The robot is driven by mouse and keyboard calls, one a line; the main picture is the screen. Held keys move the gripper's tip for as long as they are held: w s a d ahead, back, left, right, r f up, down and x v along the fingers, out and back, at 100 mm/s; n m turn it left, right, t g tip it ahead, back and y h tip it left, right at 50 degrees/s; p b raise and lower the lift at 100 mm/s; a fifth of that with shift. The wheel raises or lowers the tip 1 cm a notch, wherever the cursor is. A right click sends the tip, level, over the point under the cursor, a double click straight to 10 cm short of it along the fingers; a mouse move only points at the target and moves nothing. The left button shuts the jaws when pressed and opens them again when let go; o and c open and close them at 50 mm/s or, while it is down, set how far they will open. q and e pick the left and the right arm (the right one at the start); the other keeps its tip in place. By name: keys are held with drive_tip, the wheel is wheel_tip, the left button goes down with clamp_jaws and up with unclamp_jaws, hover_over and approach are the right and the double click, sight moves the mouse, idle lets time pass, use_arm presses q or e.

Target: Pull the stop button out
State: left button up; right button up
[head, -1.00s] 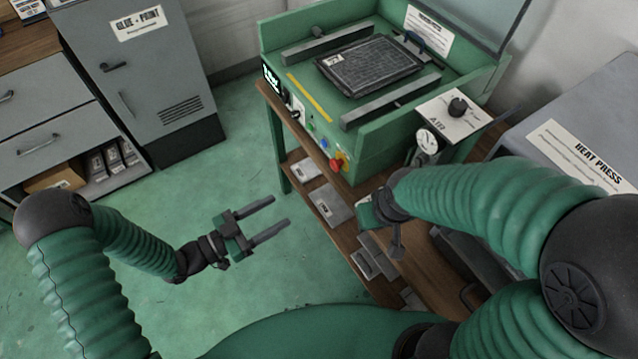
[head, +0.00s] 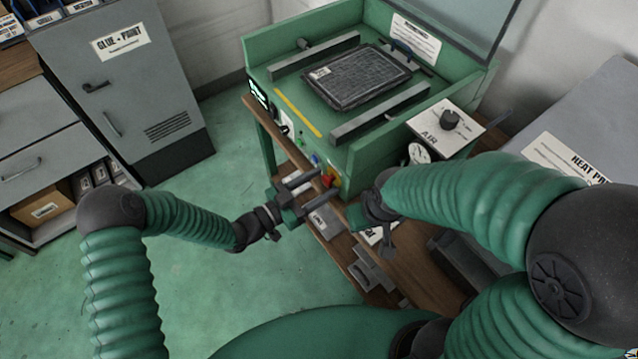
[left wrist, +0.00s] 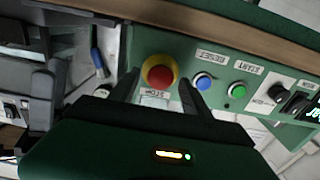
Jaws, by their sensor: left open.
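The red stop button (head: 328,181) sits on a yellow base on the front of the green machine (head: 382,150); my left fingers partly cover it in the head view. In the left wrist view the red button (left wrist: 160,76) shows clearly, with a STOP label (left wrist: 154,94) beside it. My left gripper (head: 328,183) is open, its two fingers pointing at the button. In the left wrist view its fingertips (left wrist: 160,73) lie on either side of the button; I cannot tell whether they touch it. My right gripper (head: 368,222) hangs over the wooden bench, its fingers mostly hidden.
A blue button (left wrist: 203,81) and a green button (left wrist: 236,90) sit beside the stop button, with a black knob (left wrist: 294,104) farther along. An air box (head: 445,124) with a gauge stands at the machine's right. A wooden shelf (head: 352,258) lies below. The floor at left is clear.

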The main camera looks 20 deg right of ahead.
use_arm(q)
clamp_jaws()
drive_tip(key=shift+s+a, duration=0.25)
drive_tip(key=shift+a, duration=0.45)
drive_tip(key=shift+f, duration=0.1)
drive_tip(key=shift+c, duration=1.6)
unclamp_jaws()
drive_tip(key=o, duration=0.3)
drive_tip(key=shift+a, duration=0.15)
drive_tip(key=v, duration=1.7)
